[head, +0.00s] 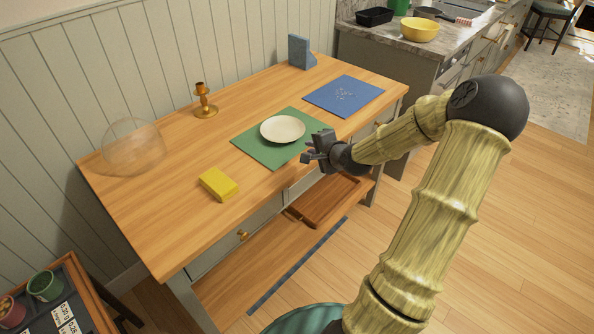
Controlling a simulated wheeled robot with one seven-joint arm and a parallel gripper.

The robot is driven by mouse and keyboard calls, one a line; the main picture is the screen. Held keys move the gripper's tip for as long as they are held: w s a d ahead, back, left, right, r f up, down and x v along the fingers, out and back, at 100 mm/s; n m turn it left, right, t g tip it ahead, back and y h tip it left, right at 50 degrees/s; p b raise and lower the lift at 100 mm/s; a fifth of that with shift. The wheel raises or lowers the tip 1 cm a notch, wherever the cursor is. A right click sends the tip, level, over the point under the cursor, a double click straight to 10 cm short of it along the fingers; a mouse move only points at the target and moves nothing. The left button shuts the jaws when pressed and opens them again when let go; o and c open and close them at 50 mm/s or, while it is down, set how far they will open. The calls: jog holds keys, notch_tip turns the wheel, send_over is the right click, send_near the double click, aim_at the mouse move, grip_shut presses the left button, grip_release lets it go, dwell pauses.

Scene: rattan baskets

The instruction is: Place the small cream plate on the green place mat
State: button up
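The small cream plate (282,129) lies flat on the green place mat (262,151), toward the mat's far right part. The mat lies on the wooden table (160,230) near its front edge. My gripper (311,147) is at the mat's right front side, close to the plate's near right edge. A gap seems to show between the gripper and the plate. The fingers look spread apart with nothing between them. The small size hides the exact finger gap.
A blue mat (344,95) lies right of the green one. A yellow block (218,184), a brass candlestick (205,101), a clear dome (133,147) and a blue-grey bookend (300,52) stand on the table. A brown tray (325,200) is on the lower shelf. The table's front left is clear.

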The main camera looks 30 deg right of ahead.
jog(key=s+a+f+n+g, duration=0.1)
jog(key=s+a+n+g, duration=0.4)
jog(key=a, duration=0.3)
jog(key=s+a+f+n+g, duration=0.1)
jog(key=s+a+n+g, duration=0.1)
jog(key=s+a+n, duration=0.5)
jog(key=s+a+r+n+g, duration=0.2)
jog(key=s+a+r+n, duration=0.1)
jog(key=s+a+n, duration=0.2)
jog(key=s+a, duration=0.2)
jog(key=s, duration=0.2)
jog(key=shift+r+g, duration=0.2)
jog(key=shift+g, duration=0.1)
jog(key=shift+w, duration=0.1)
